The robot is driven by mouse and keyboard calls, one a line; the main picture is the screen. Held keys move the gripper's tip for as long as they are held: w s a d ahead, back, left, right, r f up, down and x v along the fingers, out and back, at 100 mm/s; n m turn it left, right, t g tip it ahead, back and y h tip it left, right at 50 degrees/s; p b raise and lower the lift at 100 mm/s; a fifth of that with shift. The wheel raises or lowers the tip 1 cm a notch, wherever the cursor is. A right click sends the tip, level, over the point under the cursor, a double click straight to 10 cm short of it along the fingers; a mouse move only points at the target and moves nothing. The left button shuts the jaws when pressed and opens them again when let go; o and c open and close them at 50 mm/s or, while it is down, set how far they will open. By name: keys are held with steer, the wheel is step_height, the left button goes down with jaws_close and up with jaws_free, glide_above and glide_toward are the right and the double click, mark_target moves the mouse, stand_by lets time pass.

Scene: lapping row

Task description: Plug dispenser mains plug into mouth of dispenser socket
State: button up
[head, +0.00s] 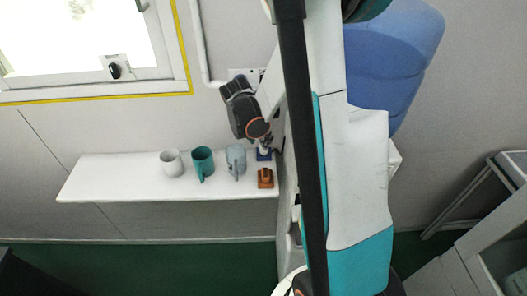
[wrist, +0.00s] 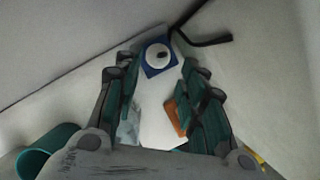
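A white round piece with a dark centre, which looks like the mains plug (wrist: 158,54), sits on a blue square base (wrist: 147,68). The blue base (head: 263,157) is at the right end of the white shelf in the head view. A black cable (wrist: 205,41) lies beside it; whether it joins the plug is unclear. My gripper (wrist: 158,72) is open, its fingers apart on either side of the view below the plug, with nothing between them. In the head view my gripper (head: 265,143) is just above the blue base. A pale wall plate (head: 234,73), possibly the socket, is partly hidden by my arm.
An orange block (head: 265,179) stands in front of the blue base. A white mug (head: 172,164), teal mug (head: 202,162) and grey-blue mug (head: 236,160) stand left along the shelf (head: 110,177). A blue water bottle (head: 390,55) is behind my arm at right.

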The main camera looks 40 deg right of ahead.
steer(key=shift+b+x, duration=1.15)
steer(key=shift+x, duration=1.95)
steer(key=shift+w+a+r, duration=0.1)
steer(key=shift+w, duration=0.05)
steer(key=c, duration=0.8)
